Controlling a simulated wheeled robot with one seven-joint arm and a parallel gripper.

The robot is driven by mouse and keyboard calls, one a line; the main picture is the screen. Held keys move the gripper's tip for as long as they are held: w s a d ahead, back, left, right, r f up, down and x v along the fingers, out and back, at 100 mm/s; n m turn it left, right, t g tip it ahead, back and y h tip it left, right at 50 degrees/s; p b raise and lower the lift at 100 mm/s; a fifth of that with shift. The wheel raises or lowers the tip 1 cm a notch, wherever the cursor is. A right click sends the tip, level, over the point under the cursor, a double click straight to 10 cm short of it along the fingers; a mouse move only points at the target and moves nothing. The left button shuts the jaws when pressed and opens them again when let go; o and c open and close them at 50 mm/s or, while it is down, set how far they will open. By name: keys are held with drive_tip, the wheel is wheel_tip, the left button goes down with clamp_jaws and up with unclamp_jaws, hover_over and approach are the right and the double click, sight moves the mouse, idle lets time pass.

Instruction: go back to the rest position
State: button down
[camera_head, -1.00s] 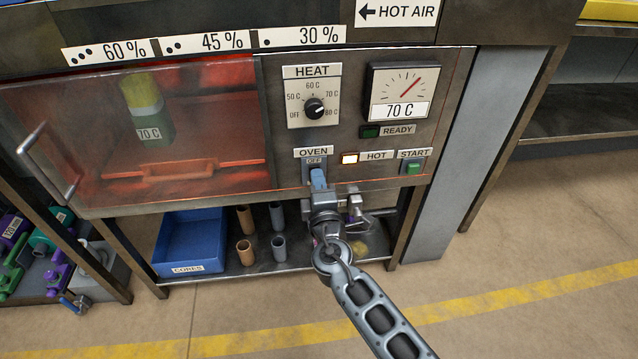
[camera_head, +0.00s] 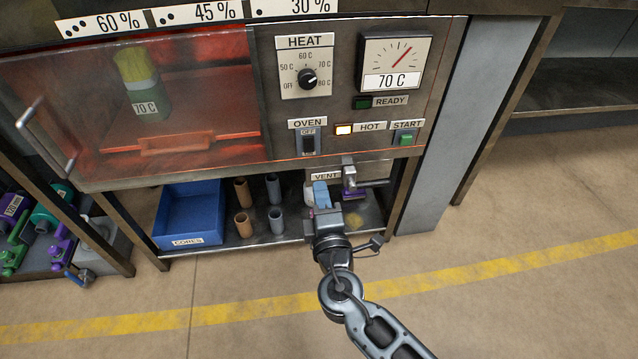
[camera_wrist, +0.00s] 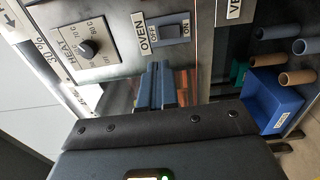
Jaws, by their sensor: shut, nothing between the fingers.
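My gripper (camera_head: 321,192) is shut and empty. In the head view it is in front of the oven, below the control panel and apart from the oven switch (camera_head: 310,143). In the wrist view its blue fingertips (camera_wrist: 155,84) lie together, with the oven switch (camera_wrist: 171,32) and its OFF and ON marks just beyond them. The oven's glass door (camera_head: 60,110) is closed, with a red glow inside. A green and yellow item (camera_head: 148,103) labelled 70 C shows through the glass.
The HOT lamp (camera_head: 344,129) is lit, and the gauge (camera_head: 391,62) is labelled 70 C. Below are a blue CORES bin (camera_head: 190,240), several tubes (camera_head: 244,222) and a vent valve (camera_head: 350,180) close to my gripper. The floor (camera_head: 520,270) to the right is clear.

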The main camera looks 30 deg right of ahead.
idle(0.5)
drive_tip(key=s+d+f+m+g+y, duration=0.1)
drive_tip(key=s+f+m+y, duration=0.15)
drive_tip(key=s, duration=0.55)
drive_tip(key=s+d+f+m+g+y, duration=0.1)
drive_tip(key=s+f+g, duration=0.1)
drive_tip(key=s+f, duration=0.35)
drive_tip(key=s+a+r+m+y, duration=0.1)
drive_tip(key=s+r+m+y, duration=0.3)
drive_tip(key=s, duration=1.1)
drive_tip(key=s+r+m+h, duration=0.2)
drive_tip(key=s+r+m, duration=0.5)
drive_tip(key=s+r, duration=0.6)
wheel_tip(320, 180, up, 19)
drive_tip(key=w+p, duration=0.2)
drive_tip(key=p, duration=1.4)
drive_tip(key=shift+p, duration=0.35)
drive_tip(key=shift+r, duration=0.1)
